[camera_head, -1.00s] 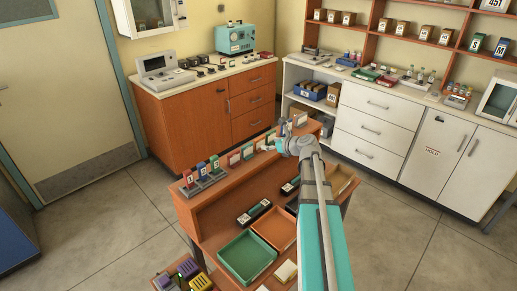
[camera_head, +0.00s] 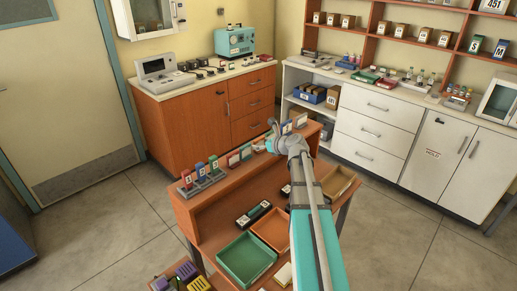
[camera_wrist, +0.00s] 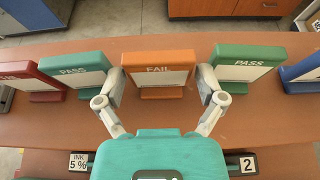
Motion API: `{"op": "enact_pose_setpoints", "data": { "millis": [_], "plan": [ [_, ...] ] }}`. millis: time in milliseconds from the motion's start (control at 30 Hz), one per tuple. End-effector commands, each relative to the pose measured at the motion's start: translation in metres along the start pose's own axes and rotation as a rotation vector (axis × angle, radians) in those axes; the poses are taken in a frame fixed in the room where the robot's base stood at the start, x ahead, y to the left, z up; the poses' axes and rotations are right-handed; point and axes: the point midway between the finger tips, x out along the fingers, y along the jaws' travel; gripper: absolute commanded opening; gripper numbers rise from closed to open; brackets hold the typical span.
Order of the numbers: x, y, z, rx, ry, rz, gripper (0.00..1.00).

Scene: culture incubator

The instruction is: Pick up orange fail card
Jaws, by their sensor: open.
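The orange FAIL card (camera_wrist: 158,66) stands upright on a wooden ledge in the middle of the wrist view. My gripper (camera_wrist: 159,84) is open, with one finger on each side of the card's lower part and gaps between them. A green PASS card (camera_wrist: 75,70) stands close to the left finger, and another green PASS card (camera_wrist: 248,62) stands close to the right finger. I cannot tell whether the fingers touch these cards. In the head view my gripper (camera_head: 268,139) is over the ledge and I cannot make out the orange card.
A red card (camera_wrist: 30,76) stands at the left and a blue card (camera_wrist: 303,72) at the right of the row. In the head view, a rack of small coloured cards (camera_head: 202,174) sits at the ledge's near end. A green tray (camera_head: 246,260) and orange tray (camera_head: 271,230) lie below.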

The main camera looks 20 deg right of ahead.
Motion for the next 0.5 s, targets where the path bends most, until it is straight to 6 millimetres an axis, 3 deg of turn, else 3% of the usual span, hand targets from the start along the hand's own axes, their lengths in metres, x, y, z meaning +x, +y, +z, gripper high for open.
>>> {"op": "enact_pose_setpoints", "data": {
  "millis": [133,500],
  "plan": [
    [0.0126,0.0001,-0.0005,0.000,0.000,0.001,0.89],
    [0.0135,0.0009,0.0004,-0.001,0.000,0.000,0.89]
  ]
}}
